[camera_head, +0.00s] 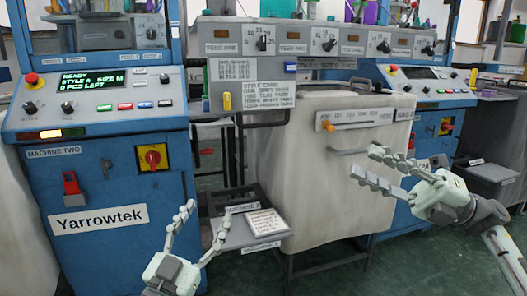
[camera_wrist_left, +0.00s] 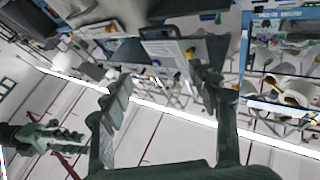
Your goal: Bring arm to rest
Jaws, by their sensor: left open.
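My left gripper (camera_head: 207,214) is at the bottom of the head view, left of centre, with its fingers pointing up. Its fingers are spread and nothing is between them. In the left wrist view the same two fingers (camera_wrist_left: 168,92) stand wide apart and empty. My right gripper (camera_head: 363,162) reaches in from the right in the head view, in front of the pale covered cabinet. Its two fingers point left and are apart, with nothing seen between them. I cannot tell whether it touches the cabinet.
A blue knitting machine console (camera_head: 95,245) with a lit green display (camera_head: 92,83) stands at the left. The pale covered cabinet (camera_head: 315,220) stands in the middle, with a small grey shelf (camera_head: 238,232) beside it. Another blue console (camera_head: 440,95) is at the right. Dark green floor (camera_head: 345,275) shows in front.

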